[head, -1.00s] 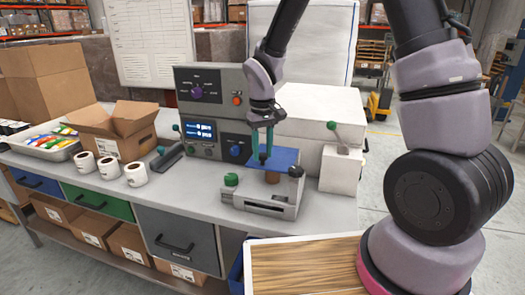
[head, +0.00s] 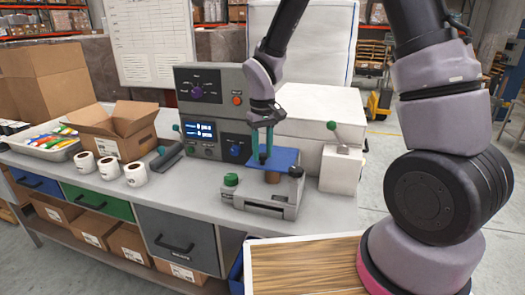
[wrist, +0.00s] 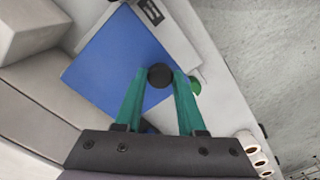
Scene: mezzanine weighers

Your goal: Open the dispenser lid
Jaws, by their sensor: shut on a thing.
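A grey dispenser (head: 264,210) stands near the front edge of the bench in the head view. A flat blue panel (head: 285,157), which looks like its lid, lies over its back part; it also fills the middle of the wrist view (wrist: 105,65). A small black round knob (wrist: 160,76) shows at the panel's edge. My gripper (head: 262,158) comes down from above, and its teal fingers are shut on this knob. In the wrist view my gripper's fingertips (wrist: 160,80) touch the knob from both sides. I cannot tell whether the panel is raised at all.
A grey control box (head: 213,85) with a lit display stands behind the dispenser. A white box with a green-knobbed lever (head: 343,170) stands close on the right. White rolls (head: 110,168) and an open carton (head: 118,130) are on the left. The bench front is partly clear.

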